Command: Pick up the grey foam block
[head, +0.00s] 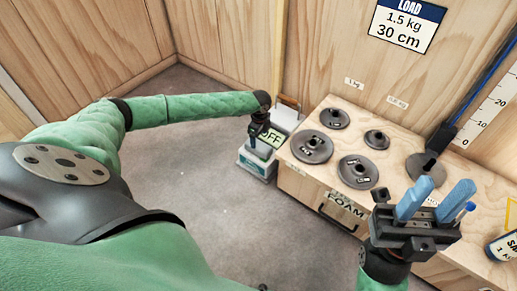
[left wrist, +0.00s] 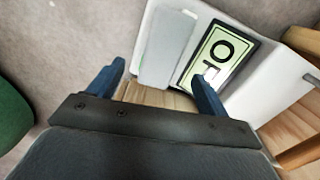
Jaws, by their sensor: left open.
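I cannot make out a grey foam block in either view. A wooden drawer front (head: 343,212) labelled FOAM is shut, below the weight bench. My left gripper (head: 259,135) is over a white box-like device (head: 254,166) with a display-like panel reading OFF. My right gripper (head: 443,190) points up at the right, blue fingers apart and empty.
Several dark round weights (head: 312,147) lie on the wooden bench top (head: 325,112). A blue-strapped post and white scale strip (head: 488,112) stand at the right, with a labelled bag-like item (head: 503,246) near the edge. Grey floor (head: 205,185) is clear left of the bench.

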